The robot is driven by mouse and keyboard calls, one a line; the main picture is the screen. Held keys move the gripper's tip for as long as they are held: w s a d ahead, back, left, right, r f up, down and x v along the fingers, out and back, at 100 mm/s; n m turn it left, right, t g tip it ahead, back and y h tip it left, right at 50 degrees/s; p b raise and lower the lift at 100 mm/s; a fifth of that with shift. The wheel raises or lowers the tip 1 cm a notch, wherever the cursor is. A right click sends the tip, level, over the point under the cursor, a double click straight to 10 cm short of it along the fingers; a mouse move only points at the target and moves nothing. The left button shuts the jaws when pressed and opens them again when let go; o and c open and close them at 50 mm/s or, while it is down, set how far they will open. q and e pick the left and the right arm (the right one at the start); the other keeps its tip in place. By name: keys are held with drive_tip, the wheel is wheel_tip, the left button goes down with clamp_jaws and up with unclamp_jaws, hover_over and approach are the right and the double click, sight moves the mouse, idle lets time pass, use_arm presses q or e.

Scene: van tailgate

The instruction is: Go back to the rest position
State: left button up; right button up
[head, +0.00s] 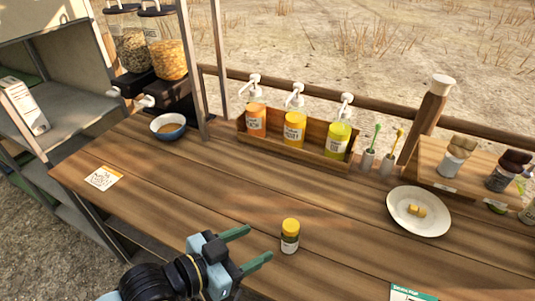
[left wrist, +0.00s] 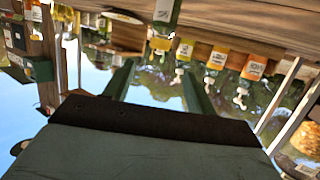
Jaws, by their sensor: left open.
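My left gripper (head: 260,242) is over the near edge of the wooden table, its two green fingers apart with nothing between them. A small jar with a yellow lid (head: 290,236) stands upright on the table just beyond and to the right of the fingertips, apart from them. The left wrist view is upside down; there the open fingers (left wrist: 158,86) point toward the table, and the yellow-lidded jar (left wrist: 161,43) shows beyond them. My right gripper is in neither view.
A wooden rack (head: 240,130) holds three pump bottles at the back. A white plate (head: 400,215) with small yellowish pieces is at the right. A blue bowl (head: 168,130), a card (head: 103,178) and a green-edged card (head: 410,294) lie on the table. The middle is mostly clear.

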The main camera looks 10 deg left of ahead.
use_arm(q)
drive_tip(key=s+a+f+n+g+y, duration=0.4)
drive_tip(key=s+a+f+y, duration=0.1)
drive_tip(key=s+a, duration=0.2)
drive_tip(key=s+a+f+n+g+y, duration=0.3)
drive_tip(key=s+a+f+y, duration=0.15)
drive_tip(key=s+a, duration=0.2)
wheel_tip(320, 180, down, 23)
drive_tip(key=g, duration=0.1)
drive_tip(key=s+a+f+g, duration=0.1)
drive_tip(key=s+a+f, duration=0.2)
drive_tip(key=s+f, duration=1.3)
drive_tip(key=shift+s+a+m+g+y, duration=0.15)
drive_tip(key=shift+s+m+g+y, duration=0.15)
drive_tip(key=shift+s+y, duration=0.1)
drive_tip(key=shift+f, duration=0.1)
